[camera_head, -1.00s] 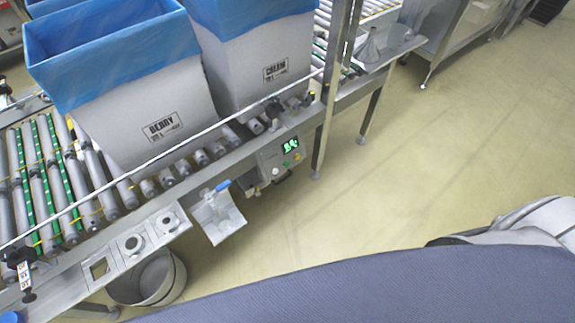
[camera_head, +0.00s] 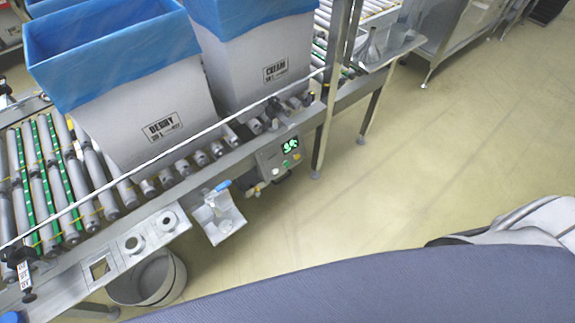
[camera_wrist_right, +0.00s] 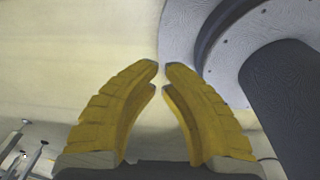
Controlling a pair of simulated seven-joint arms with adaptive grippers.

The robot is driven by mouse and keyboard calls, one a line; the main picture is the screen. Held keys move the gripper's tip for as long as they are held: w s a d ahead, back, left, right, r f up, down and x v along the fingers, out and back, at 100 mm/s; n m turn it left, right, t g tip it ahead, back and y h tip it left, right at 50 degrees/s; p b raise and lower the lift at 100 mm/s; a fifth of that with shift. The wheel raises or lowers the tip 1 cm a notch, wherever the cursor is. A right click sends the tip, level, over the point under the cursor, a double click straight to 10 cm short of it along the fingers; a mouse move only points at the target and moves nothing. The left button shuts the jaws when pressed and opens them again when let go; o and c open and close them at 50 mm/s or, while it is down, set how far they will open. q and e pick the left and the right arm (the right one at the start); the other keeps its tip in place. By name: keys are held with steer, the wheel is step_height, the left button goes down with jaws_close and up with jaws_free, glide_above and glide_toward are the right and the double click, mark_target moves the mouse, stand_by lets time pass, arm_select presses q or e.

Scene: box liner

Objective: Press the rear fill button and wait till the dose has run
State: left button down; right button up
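The control box (camera_head: 270,158) hangs on the conveyor's side rail in the head view. Its green digital display (camera_head: 290,146) is lit, but the digits are too small to read surely. Small buttons sit below the display; which is the rear fill button cannot be told. A blue-handled valve (camera_head: 222,186) stands left of the box over a pale tray (camera_head: 222,234), with a small pale round patch in the tray. My right gripper (camera_wrist_right: 161,64) shows in the right wrist view, yellow fingertips nearly meeting, nothing between them. My left gripper is not in view.
Two white boxes with blue liners stand on the rollers, labelled BERRY (camera_head: 162,126) and CREAM (camera_head: 275,69). A round bin (camera_head: 152,284) is under the rail. A metal post (camera_head: 326,110) rises right of the control box. The floor (camera_head: 400,190) in front is clear.

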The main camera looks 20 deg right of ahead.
steer(key=shift+w, duration=0.15)
jaws_close()
steer(key=m+t, duration=1.1)
steer(key=m, duration=1)
glide_toward(286, 164)
steer(key=s+f, duration=0.6)
steer(key=f, duration=0.2)
steer(key=w+d+r+m+g+h, duration=0.1)
steer(key=w+d+r+m+h, duration=0.2)
steer(key=m, duration=1.1)
steer(key=w+d+r, duration=0.1)
steer(key=d+r, duration=0.2)
steer(key=shift+d+m+h, duration=0.3)
steer(key=w+a+f, duration=0.2)
steer(key=w+a, duration=0.1)
steer(key=w, duration=0.4)
steer(key=shift+w+f, duration=0.25)
steer(key=shift+f, duration=0.15)
